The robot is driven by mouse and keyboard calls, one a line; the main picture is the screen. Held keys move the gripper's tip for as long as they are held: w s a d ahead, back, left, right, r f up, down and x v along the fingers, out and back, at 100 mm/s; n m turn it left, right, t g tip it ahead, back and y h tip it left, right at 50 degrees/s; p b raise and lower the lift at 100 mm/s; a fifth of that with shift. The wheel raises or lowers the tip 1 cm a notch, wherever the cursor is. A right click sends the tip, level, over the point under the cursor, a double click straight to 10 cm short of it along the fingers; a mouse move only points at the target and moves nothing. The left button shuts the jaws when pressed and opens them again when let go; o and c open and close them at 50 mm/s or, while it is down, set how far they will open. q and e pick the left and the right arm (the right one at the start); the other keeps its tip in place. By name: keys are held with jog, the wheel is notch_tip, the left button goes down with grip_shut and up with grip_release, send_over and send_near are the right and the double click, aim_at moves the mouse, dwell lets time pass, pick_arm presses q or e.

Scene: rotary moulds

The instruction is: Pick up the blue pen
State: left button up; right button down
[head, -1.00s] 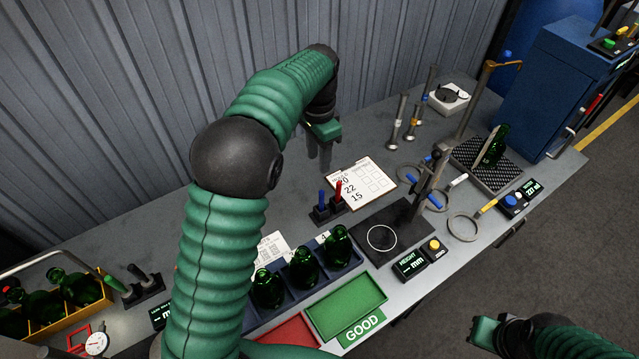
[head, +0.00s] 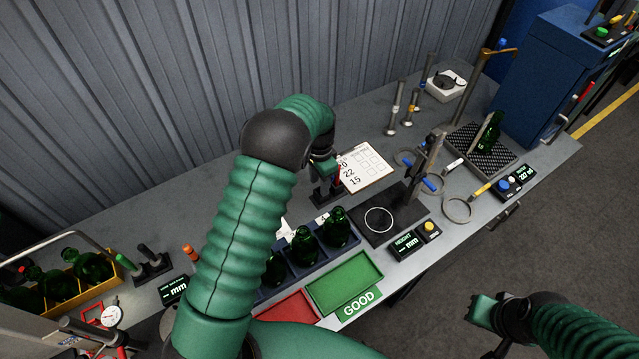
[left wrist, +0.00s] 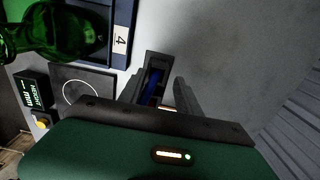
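The blue pen (left wrist: 154,82) stands in a dark pen holder (left wrist: 158,60), seen in the left wrist view. My left gripper (left wrist: 160,92) has its two fingers apart, one on either side of the pen. Whether a finger touches the pen cannot be told. In the head view my left gripper (head: 323,178) is down at the holder (head: 326,198) and mostly hides the blue pen. My right gripper (head: 484,318) is at the lower right, off the bench, and its fingers are not clear.
A white sheet with numbers (head: 366,168) lies just right of the holder. A rack (head: 292,276) with green bottles stands in front of it. A height gauge on a black base (head: 385,232) stands to the right, and a green tray (head: 345,282) nearer. The bench behind is clear.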

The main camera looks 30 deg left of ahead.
pick_arm(q)
jog(key=shift+w+d, duration=0.15)
jog(key=shift+w, duration=0.1)
jog(key=shift+d+r, duration=0.1)
jog(key=shift+d, duration=0.1)
jog(key=shift+c, duration=1.2)
jog(key=shift+s+d+r, duration=0.2)
jog(key=shift+s+r, duration=0.2)
jog(key=shift+s, duration=0.1)
grip_shut()
jog(key=shift+w+a+f, duration=0.15)
jog(key=shift+a, duration=0.2)
